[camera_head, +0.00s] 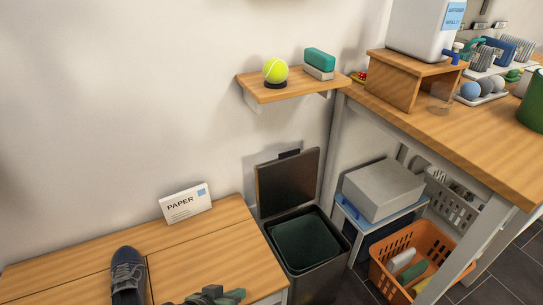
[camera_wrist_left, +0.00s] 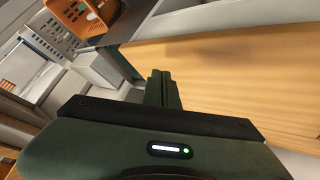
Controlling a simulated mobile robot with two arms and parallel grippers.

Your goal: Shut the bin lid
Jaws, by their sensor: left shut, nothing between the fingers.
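The bin (camera_head: 308,256) stands on the floor between the low wooden bench and the tall table. Its dark lid (camera_head: 287,182) is open, standing nearly upright at the back against the wall side. A dark green liner (camera_head: 305,243) shows inside. My left gripper (camera_head: 232,296) is at the bottom edge of the head view, over the bench's front right part, left of the bin and apart from it. In the left wrist view its dark fingers (camera_wrist_left: 159,86) are together with nothing between them. My right gripper is not in view.
The wooden bench (camera_head: 205,245) holds a shoe (camera_head: 128,275) and a PAPER sign (camera_head: 185,203). A wall shelf (camera_head: 290,87) with a tennis ball (camera_head: 275,70) hangs above the lid. Right of the bin are a table leg (camera_head: 333,150), a grey box (camera_head: 383,190) and an orange basket (camera_head: 415,245).

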